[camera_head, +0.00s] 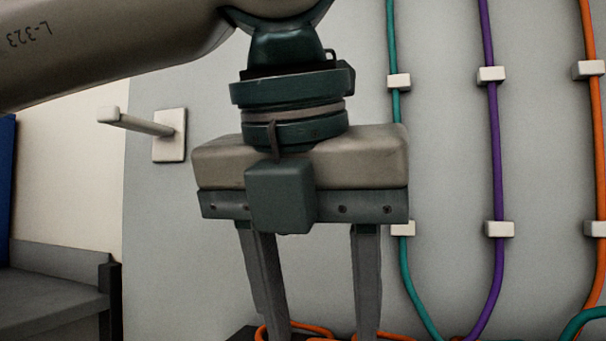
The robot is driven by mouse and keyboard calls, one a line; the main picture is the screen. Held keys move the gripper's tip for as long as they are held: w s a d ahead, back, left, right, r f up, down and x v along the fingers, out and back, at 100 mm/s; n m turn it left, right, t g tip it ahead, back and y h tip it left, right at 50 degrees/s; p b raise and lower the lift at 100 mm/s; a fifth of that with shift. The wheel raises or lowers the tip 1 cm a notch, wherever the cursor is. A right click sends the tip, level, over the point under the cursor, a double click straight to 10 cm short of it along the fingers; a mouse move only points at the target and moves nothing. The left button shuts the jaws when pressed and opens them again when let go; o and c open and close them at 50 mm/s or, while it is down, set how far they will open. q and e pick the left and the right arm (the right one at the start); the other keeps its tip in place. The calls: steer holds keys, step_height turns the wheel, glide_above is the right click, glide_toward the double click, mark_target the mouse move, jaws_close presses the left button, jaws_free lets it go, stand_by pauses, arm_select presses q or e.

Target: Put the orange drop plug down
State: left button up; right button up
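My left gripper (322,322) points down at the bottom middle of the head view. The fingertips are cut off by the bottom edge. Loops of orange cord (313,329) lie behind and beside the fingers at the bottom edge. I cannot make out the orange drop plug itself; it is hidden or below the picture. My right gripper is not in view.
A grey panel carries a teal cable (393,150), a purple cable (494,150) and an orange cable (597,130) in pale clips. A pale peg (140,123) sticks out at left. A dark grey bench (50,290) stands at lower left.

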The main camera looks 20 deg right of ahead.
arm_select(q)
steer(key=b+v, duration=0.2)
steer(key=v, duration=0.9)
steer(key=shift+s+r+b, duration=0.15)
steer(key=shift+r+b, duration=0.15)
steer(key=shift+r, duration=0.05)
steer(key=shift+a, duration=0.1)
steer(key=shift+f, duration=0.1)
stand_by(0.9)
